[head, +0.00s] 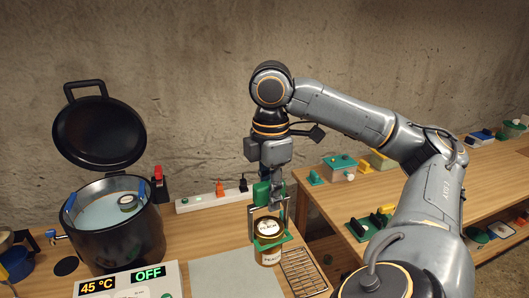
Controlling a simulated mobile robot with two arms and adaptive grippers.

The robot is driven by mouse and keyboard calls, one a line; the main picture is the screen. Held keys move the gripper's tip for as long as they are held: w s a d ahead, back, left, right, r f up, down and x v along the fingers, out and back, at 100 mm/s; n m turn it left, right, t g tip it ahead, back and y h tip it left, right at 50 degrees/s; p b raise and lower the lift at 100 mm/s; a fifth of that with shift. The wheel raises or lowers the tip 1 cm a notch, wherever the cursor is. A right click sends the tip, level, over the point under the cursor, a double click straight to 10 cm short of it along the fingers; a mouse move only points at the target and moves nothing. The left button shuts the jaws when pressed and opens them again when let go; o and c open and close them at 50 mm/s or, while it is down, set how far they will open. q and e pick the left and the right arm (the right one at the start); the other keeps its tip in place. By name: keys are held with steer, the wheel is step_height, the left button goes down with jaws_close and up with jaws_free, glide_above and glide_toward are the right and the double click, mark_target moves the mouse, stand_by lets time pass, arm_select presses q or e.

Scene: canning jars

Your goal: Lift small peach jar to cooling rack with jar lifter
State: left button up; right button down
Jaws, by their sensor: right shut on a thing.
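My right gripper (272,180) is shut on the green handle of the jar lifter (262,194). The lifter hangs upright, and its green lower clamp is around a small jar (270,256) with a gold lid and a label reading PEACH. The jar is upright at the left edge of the wire cooling rack (304,274), beside the grey mat (222,274). I cannot tell whether its base touches anything. The black canner pot (130,242) stands open at left with water and another lidded jar (128,203) inside. My left gripper is not in view.
The pot's raised lid (98,132) stands behind it. A control panel (128,282) reads 45 °C and OFF. A power strip (210,200) lies at the back of the table. A second bench (400,190) with several green and other items is at right.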

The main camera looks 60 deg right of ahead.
stand_by(0.3)
steer(key=shift+d+b, duration=0.6)
steer(key=shift+d, duration=2.05)
steer(key=shift+w+d, duration=0.1)
steer(key=shift+d, duration=2.85)
steer(key=d+p, duration=0.2)
steer(key=d, duration=0.9)
steer(key=shift+w+p, duration=0.15)
steer(key=shift+p, duration=0.25)
